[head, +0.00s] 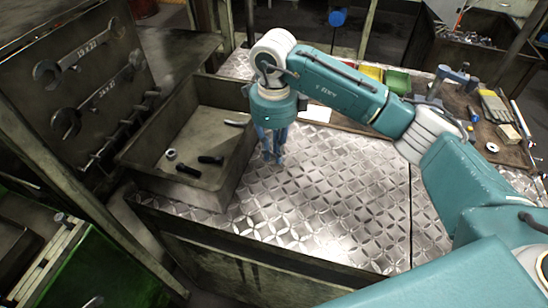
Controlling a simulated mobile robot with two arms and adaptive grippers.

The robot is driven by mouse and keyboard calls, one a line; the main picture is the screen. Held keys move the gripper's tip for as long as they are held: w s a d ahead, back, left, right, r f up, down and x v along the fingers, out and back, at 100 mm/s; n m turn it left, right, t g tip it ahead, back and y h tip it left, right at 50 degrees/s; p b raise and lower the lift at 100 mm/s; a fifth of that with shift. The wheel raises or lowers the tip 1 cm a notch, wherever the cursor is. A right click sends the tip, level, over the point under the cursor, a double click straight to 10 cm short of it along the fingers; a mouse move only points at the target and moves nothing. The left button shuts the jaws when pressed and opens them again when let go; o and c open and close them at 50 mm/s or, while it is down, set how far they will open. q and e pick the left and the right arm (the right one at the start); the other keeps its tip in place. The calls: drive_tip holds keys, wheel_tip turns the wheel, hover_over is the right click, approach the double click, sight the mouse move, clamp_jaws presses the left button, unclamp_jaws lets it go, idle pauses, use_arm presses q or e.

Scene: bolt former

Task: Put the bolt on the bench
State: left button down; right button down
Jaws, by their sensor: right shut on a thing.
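My right gripper (272,158) points down over the bench (310,195), just right of the metal bin. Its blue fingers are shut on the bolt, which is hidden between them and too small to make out. I cannot tell whether the fingertips touch the bench's patterned metal top. My left gripper is not in view.
An open metal bin (150,150) on the left holds two dark bolts (210,160), a nut (171,154) and a lighter piece (235,122). Wrenches (75,62) hang on a panel at the left. Gloves (494,105) lie at the right. The bench's middle is clear.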

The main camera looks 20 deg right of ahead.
sight(274, 169)
wheel_tip(274, 169, down, 4)
drive_tip(key=shift+r+p, duration=0.1)
drive_tip(key=shift+p, duration=0.45)
drive_tip(key=shift+f, duration=0.2)
drive_tip(key=c, duration=2.1)
unclamp_jaws()
drive_tip(key=o, duration=0.4)
drive_tip(key=shift+o, duration=0.2)
drive_tip(key=shift+r, duration=0.1)
drive_tip(key=shift+r, duration=0.2)
wheel_tip(274, 169, up, 11)
drive_tip(key=b, duration=0.4)
drive_tip(key=shift+f, duration=0.15)
drive_tip(key=shift+r, duration=0.55)
